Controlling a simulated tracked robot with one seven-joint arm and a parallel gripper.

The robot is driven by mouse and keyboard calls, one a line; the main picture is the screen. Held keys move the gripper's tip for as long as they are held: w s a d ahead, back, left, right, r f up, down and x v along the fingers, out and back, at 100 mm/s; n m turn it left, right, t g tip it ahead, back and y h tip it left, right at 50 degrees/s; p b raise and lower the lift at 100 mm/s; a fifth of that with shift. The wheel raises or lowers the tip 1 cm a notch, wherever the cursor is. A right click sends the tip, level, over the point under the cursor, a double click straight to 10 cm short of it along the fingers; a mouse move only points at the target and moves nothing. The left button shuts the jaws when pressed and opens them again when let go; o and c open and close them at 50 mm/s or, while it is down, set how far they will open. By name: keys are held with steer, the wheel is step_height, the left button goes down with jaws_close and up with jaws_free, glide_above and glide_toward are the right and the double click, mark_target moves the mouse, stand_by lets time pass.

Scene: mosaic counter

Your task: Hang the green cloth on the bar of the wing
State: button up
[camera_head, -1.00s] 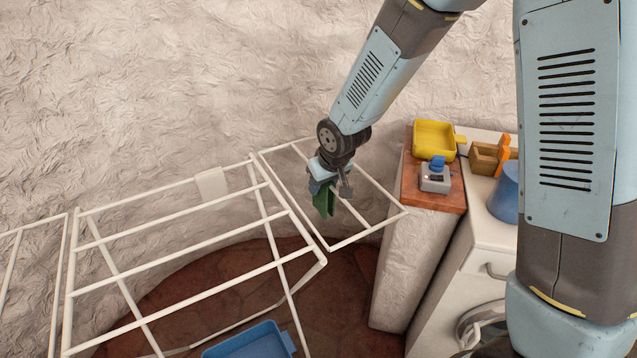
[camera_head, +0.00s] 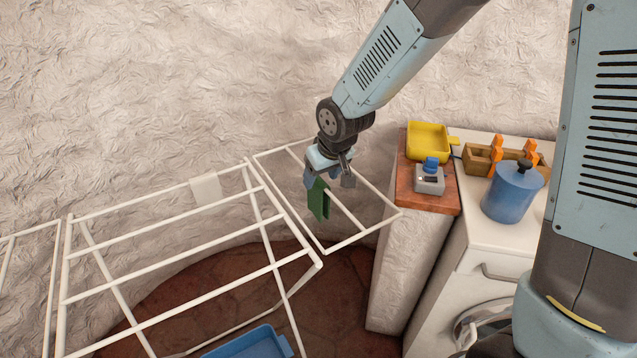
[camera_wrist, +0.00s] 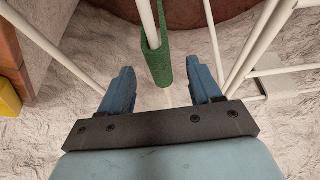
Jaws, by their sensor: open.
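The green cloth (camera_head: 318,199) hangs folded over the middle bar of the right-hand wing (camera_head: 381,222) of the white drying rack. In the wrist view the cloth (camera_wrist: 158,64) wraps around the white bar (camera_wrist: 147,22), with bar showing beyond it. My gripper (camera_head: 329,181) is open, just above and behind the cloth in the head view. In the wrist view its two blue fingers (camera_wrist: 163,82) are spread wide, one on each side of the cloth and apart from it. Nothing is held between them.
The rack's main frame (camera_head: 172,278) stands left, above a blue tray (camera_head: 250,343). To the right, a wooden-topped ledge holds a yellow tray (camera_head: 429,141) and a grey device (camera_head: 429,180). A blue lidded pot (camera_head: 511,195) and a wooden box (camera_head: 479,160) stand on the white counter.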

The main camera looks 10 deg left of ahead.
steer(key=v, duration=0.8)
steer(key=s+d+r+m+t+h, duration=0.1)
steer(key=d+r+m, duration=0.1)
steer(key=d+r, duration=0.5)
steer(key=s+d+r+m+h, duration=0.1)
steer(key=s+d+r+m, duration=0.15)
steer(key=d, duration=0.85)
steer(key=s+d+r+m+t, duration=0.1)
steer(key=s+d+r+m, duration=0.2)
steer(key=s+d, duration=0.8)
step_height(320, 180, up, 2)
steer(key=shift+s+d+r+m+h, duration=0.15)
steer(key=shift+s+d+m+h, duration=0.2)
steer(key=shift+d, duration=0.85)
steer(key=shift+w, duration=0.1)
